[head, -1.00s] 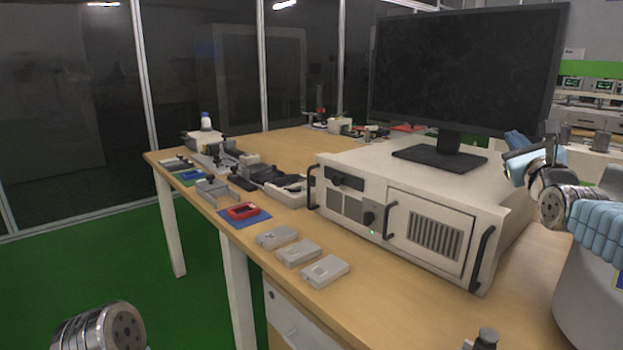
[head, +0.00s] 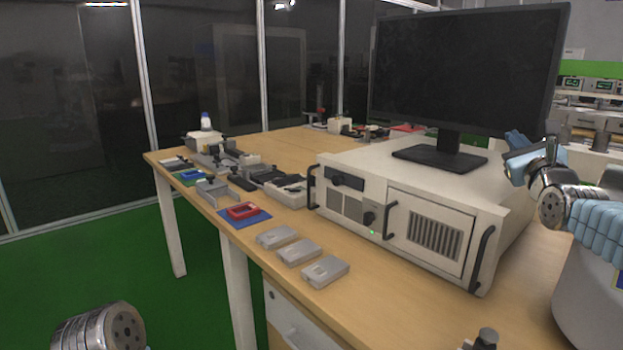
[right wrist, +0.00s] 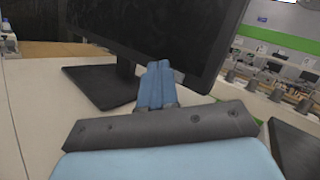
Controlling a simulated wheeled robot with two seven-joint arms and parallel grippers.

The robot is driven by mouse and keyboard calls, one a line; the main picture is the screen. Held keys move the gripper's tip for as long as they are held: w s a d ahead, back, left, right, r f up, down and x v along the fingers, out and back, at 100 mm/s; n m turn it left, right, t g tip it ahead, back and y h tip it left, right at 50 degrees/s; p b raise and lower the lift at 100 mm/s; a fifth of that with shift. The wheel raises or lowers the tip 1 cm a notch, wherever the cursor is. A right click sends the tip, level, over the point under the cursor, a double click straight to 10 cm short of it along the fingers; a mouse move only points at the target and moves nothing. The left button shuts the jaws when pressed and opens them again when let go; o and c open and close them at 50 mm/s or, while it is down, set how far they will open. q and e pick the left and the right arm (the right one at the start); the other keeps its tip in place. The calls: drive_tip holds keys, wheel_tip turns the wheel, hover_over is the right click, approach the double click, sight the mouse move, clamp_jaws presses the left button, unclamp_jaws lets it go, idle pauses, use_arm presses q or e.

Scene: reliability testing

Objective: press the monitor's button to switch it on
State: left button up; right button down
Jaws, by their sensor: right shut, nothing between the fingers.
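The monitor (head: 465,70) stands on its dark base on top of a white computer case, and its screen is dark. The monitor also shows in the right wrist view (right wrist: 150,25), close behind my fingers. No button can be made out on it. My right gripper (head: 518,142) is at the monitor's lower right edge in the head view. In the right wrist view, its blue fingers (right wrist: 155,82) are together with nothing between them, pointing at the monitor's lower edge; I cannot tell whether they touch it. My left gripper is out of view; only part of my left arm shows.
The white computer case (head: 430,228), with handles and a small green light, stands on the wooden table (head: 400,310). Glass panels stand behind.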

drive_tip(key=shift+w+d, duration=0.25)
drive_tip(key=shift+w+d, duration=0.1)
idle(0.4)
drive_tip(key=shift+s+a+f+b, duration=0.1)
drive_tip(key=shift+s+a+b, duration=0.15)
drive_tip(key=shift+b, duration=0.2)
drive_tip(key=shift+s+a, duration=0.1)
drive_tip(key=shift+a, duration=0.05)
drive_tip(key=shift+s+a+b, duration=0.3)
drive_tip(key=shift+a+b, duration=0.1)
drive_tip(key=shift+b, duration=0.15)
drive_tip(key=shift+s+a+r+b, duration=0.15)
drive_tip(key=shift+s+a+b, duration=0.2)
drive_tip(key=shift+s+a, duration=0.55)
drive_tip(key=shift+s+a+r+b, duration=0.15)
drive_tip(key=shift+s+a+b, duration=0.15)
drive_tip(key=shift+s+a, duration=0.6)
